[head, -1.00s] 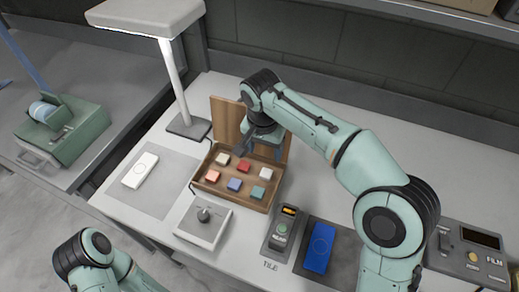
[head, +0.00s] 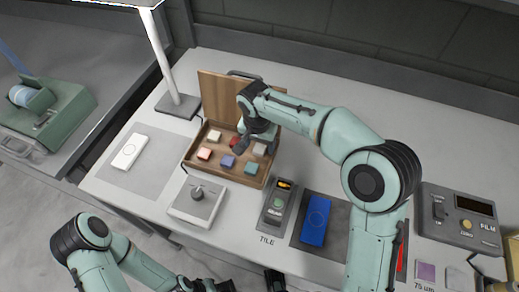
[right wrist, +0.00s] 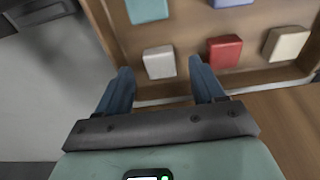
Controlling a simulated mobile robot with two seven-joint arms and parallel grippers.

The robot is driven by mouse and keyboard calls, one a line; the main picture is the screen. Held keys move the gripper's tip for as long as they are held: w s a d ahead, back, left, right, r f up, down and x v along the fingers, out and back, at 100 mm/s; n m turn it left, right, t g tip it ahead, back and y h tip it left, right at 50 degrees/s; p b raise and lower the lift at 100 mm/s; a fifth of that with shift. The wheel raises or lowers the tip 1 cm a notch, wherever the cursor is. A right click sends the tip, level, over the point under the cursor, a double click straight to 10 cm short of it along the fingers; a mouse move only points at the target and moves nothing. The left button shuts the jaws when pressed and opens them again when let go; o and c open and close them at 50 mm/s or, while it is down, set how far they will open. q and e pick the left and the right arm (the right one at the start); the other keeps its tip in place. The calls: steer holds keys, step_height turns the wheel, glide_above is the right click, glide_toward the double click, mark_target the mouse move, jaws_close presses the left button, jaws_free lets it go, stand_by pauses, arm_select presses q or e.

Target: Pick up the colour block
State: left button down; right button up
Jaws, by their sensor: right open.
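A shallow wooden box (head: 222,181) with its lid up holds several coloured blocks in two rows. The back row has a white block (head: 214,136), a red block (head: 236,142) and a pale grey block (head: 259,149). The front row has a salmon block (head: 204,153), a blue block (head: 228,161) and a teal block (head: 251,168). My right gripper (right wrist: 160,80) is open and empty over the box's lid side. In the right wrist view, the pale grey block (right wrist: 160,62) lies between the fingers' lines, just beyond the tips. My left gripper (head: 205,285) is partly cut off at the bottom edge.
The raised lid (head: 222,98) stands behind the blocks. A lamp post (head: 165,60), a white device (head: 129,151), a knob box (head: 198,200), a tile unit (head: 277,205), a blue tile (head: 315,221) and a film gauge (head: 458,218) stand around the box.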

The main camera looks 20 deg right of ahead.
steer(key=shift+w+f, duration=0.1)
steer(key=shift+f, duration=0.7)
steer(key=c, duration=1.1)
steer(key=shift+c, duration=0.2)
